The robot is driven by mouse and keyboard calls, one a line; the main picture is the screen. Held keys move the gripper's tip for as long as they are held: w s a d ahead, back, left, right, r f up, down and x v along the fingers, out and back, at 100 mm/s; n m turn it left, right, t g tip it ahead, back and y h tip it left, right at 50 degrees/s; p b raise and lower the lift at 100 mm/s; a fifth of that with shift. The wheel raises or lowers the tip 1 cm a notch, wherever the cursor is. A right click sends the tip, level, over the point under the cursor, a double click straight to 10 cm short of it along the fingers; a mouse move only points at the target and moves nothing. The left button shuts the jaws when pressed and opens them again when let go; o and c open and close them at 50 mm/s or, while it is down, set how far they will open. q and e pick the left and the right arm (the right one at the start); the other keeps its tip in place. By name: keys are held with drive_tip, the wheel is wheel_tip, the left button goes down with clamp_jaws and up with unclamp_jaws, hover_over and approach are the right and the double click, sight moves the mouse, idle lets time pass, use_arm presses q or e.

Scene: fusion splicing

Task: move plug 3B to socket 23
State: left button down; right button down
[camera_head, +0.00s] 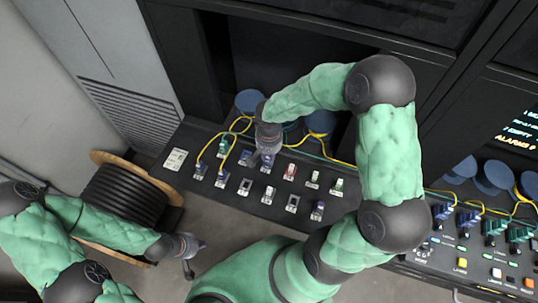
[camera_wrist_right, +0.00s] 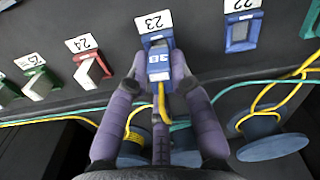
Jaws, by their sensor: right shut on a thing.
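In the right wrist view, the blue plug marked 3B (camera_wrist_right: 158,66) sits between the fingers of my right gripper (camera_wrist_right: 158,80), which is shut on it. A yellow cable runs back from the plug. The plug is lined up with the blue-framed socket 23 (camera_wrist_right: 158,40), its front end at the socket's mouth. How deep it sits in the socket I cannot tell. In the head view my right gripper (camera_head: 263,154) is over the panel's middle. My left gripper (camera_head: 190,258) hangs away from the panel near the cable drum, its fingers too small to judge.
Socket 22 (camera_wrist_right: 241,33), blue and empty, is to the right of socket 23 in the wrist view. Socket 24 (camera_wrist_right: 88,70), red, is to the left. Yellow and teal cables cross below, by blue spools (camera_wrist_right: 271,143). A large cable drum (camera_head: 125,198) stands at the left.

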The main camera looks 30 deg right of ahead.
drive_tip(key=shift+n, duration=0.4)
drive_tip(key=shift+b, duration=0.35)
idle(0.8)
drive_tip(key=shift+f+b, duration=0.5)
drive_tip(key=shift+f, duration=0.05)
drive_tip(key=c, duration=1)
unclamp_jaws()
drive_tip(key=shift+c, duration=0.2)
drive_tip(key=shift+r, duration=0.1)
